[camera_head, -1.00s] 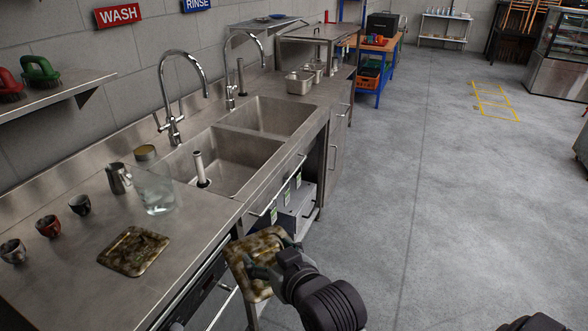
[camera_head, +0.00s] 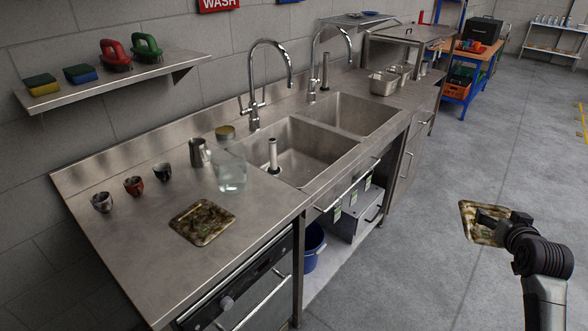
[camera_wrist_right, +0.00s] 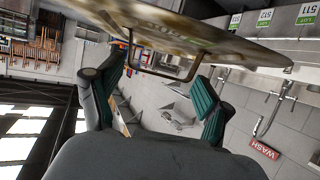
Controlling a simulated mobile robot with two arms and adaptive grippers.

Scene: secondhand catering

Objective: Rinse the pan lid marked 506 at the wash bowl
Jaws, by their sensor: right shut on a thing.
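My right gripper (camera_head: 492,221) is shut on a square pan lid (camera_head: 468,222) stained brown and white, held over open floor at the right. In the right wrist view, the fingers of my right gripper (camera_wrist_right: 160,80) are either side of the lid's wire handle (camera_wrist_right: 158,72); faint marks on the lid's face are too unclear to read. The wash bowl (camera_head: 322,164) is the nearer sink basin, beneath the red WASH sign (camera_head: 218,3), with a chrome tap (camera_head: 268,50) and an upright standpipe (camera_head: 273,155). The lid is well apart from it. My left gripper is not in view.
A similar stained square piece (camera_head: 202,222) lies on the counter (camera_head: 130,240), near a clear jug (camera_head: 231,172), a metal pitcher (camera_head: 198,152) and small cups. A shelf (camera_head: 120,84) holds sponges and brushes. A second basin (camera_head: 360,118) adjoins. Floor (camera_head: 420,270) before the sinks is clear.

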